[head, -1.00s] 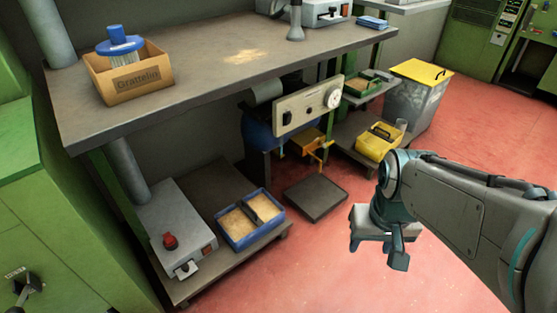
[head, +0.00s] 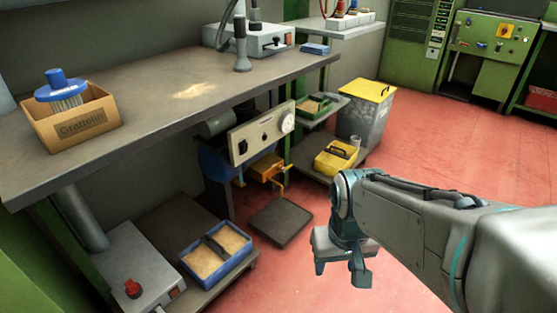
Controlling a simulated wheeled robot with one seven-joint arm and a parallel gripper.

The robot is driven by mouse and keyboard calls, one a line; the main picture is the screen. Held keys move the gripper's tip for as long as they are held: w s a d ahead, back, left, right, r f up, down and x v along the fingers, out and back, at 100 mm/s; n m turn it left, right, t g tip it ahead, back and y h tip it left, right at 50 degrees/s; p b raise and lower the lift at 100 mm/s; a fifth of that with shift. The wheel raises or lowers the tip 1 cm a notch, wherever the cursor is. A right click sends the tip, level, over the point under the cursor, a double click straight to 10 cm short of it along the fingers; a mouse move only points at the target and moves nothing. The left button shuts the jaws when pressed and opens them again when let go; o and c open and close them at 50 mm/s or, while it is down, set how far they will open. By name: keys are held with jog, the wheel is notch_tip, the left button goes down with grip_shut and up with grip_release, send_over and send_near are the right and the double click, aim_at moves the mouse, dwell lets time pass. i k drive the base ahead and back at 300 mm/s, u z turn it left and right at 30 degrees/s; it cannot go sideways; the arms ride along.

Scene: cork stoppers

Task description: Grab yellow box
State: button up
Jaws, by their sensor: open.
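A yellow box (head: 337,157) with a dark handle across it sits on a low shelf under the right end of the workbench. My gripper (head: 340,272) hangs over the red floor, in front of and below the yellow box in the picture, apart from it. Its fingers point down and are open, with nothing seen between them. A grey bin with a yellow lid (head: 366,91) stands behind and to the right of the yellow box.
The workbench (head: 150,110) carries a cardboard box (head: 75,125) at left. Below it are a blue two-part tray (head: 217,252), a control panel (head: 262,134) and a dark floor plate (head: 281,222). A green tray (head: 315,107) sits above the yellow box. Red floor at right is clear.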

aim_at(338, 155)
jog(key=z, duration=0.55)
jog(key=k, duration=1.3)
jog(key=z, duration=0.95)
jog(key=i, duration=2.7)
jog(key=u, duration=0.4)
jog(key=i, duration=1.4)
jog(key=u, duration=1.85)
jog(key=i, duration=0.9)
jog(key=u, duration=0.7)
